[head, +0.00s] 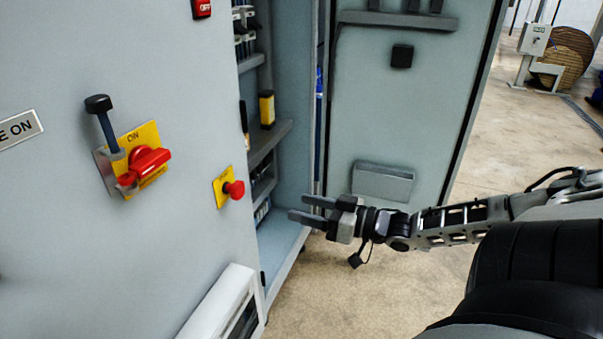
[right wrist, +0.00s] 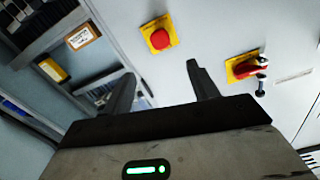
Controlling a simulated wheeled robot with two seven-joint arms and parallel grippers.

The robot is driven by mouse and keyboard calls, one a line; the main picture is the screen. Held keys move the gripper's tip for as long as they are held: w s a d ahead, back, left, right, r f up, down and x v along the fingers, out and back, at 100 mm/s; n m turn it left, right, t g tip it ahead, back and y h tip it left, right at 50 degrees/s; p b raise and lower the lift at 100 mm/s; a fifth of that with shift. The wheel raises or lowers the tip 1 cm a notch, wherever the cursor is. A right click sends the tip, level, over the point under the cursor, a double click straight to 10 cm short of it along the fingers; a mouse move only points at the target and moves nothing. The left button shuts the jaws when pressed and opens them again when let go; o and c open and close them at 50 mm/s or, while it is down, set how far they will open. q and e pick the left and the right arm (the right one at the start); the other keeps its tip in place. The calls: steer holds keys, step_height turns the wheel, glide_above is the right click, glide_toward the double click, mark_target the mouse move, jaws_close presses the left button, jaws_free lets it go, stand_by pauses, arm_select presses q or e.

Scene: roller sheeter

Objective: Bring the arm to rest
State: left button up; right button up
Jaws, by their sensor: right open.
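My right gripper (head: 306,210) is open and empty in front of the open cabinet, held level with its fingers pointing left. In the right wrist view its two fingers (right wrist: 160,85) are spread apart with nothing between them. In the head view my right arm reaches in from the right edge, with the gripper apart from the cabinet. My left gripper is not in view.
The grey cabinet front (head: 80,230) carries a red rotary switch (head: 148,163) and a red push button (head: 234,190). The cabinet door (head: 400,110) stands open behind my right gripper. A cable reel (head: 565,58) stands far back right. Floor (head: 350,290) below the gripper is clear.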

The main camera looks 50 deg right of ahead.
steer(key=s+a+f+g+h, duration=0.1)
steer(key=s+a+f+g, duration=0.2)
steer(key=a+f, duration=0.35)
steer(key=s+a+f+g+h, duration=0.2)
steer(key=s+a+f+g, duration=0.15)
steer(key=a+f, duration=0.3)
steer(key=s+a+r+g+h, duration=0.35)
steer(key=s+a+g, duration=0.4)
steer(key=s, duration=0.35)
steer(key=w+a+f+t+y, duration=0.2)
steer(key=w+a+f+t, duration=0.3)
steer(key=f+t, duration=0.2)
steer(key=shift+w+a+f+t+y, duration=0.3)
steer(key=shift+w+a+y, duration=0.05)
steer(key=shift+w, duration=0.05)
